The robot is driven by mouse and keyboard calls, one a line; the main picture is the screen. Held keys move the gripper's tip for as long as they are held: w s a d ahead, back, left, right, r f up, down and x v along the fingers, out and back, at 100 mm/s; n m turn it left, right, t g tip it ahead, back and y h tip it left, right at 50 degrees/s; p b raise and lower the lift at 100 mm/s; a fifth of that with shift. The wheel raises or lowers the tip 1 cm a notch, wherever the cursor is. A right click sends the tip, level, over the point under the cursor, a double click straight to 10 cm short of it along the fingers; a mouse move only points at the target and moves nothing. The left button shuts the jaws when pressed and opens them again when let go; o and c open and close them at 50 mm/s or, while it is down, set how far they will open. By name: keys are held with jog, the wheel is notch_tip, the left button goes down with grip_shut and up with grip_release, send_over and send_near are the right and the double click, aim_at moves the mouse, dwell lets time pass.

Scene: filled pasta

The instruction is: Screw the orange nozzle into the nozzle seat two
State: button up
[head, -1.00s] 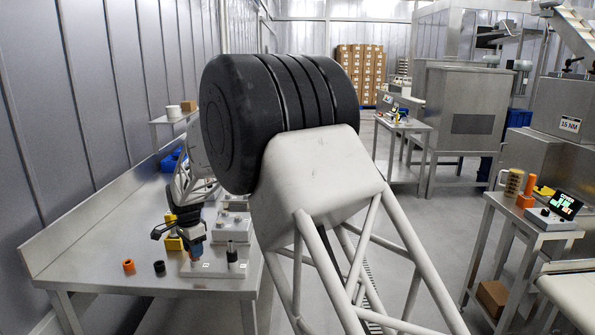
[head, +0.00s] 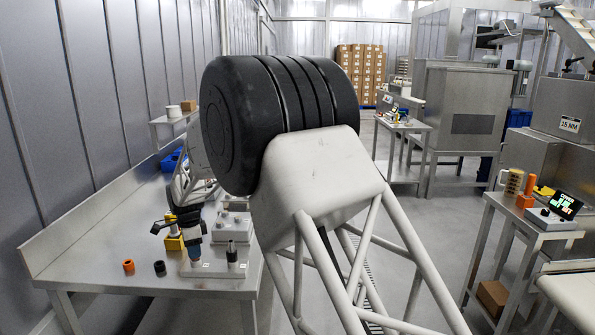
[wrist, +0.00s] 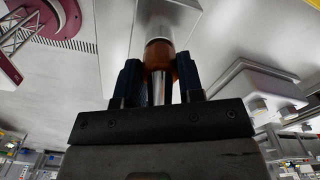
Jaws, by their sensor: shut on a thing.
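My gripper (head: 193,234) points down over the grey seat block (head: 213,270) near the front of the steel bench. In the wrist view my gripper's dark blue fingers (wrist: 160,85) are closed around a shiny metal shaft with an orange-brown collar, the orange nozzle (wrist: 160,50). Its far end meets or hides a pale block face in that view; I cannot tell whether it is seated. A dark upright piece (head: 232,253) stands at the right of the same block. The small seat labels are too small to read.
An orange ring (head: 128,266) and a black ring (head: 159,267) lie on the bench left of the block. A yellow holder (head: 174,242) and a grey fixture (head: 233,224) stand behind. The bench's left front is clear.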

jog(key=m, duration=0.6)
jog(key=shift+m, duration=2.2)
jog(key=shift+m, duration=1.4)
jog(key=o, duration=1.1)
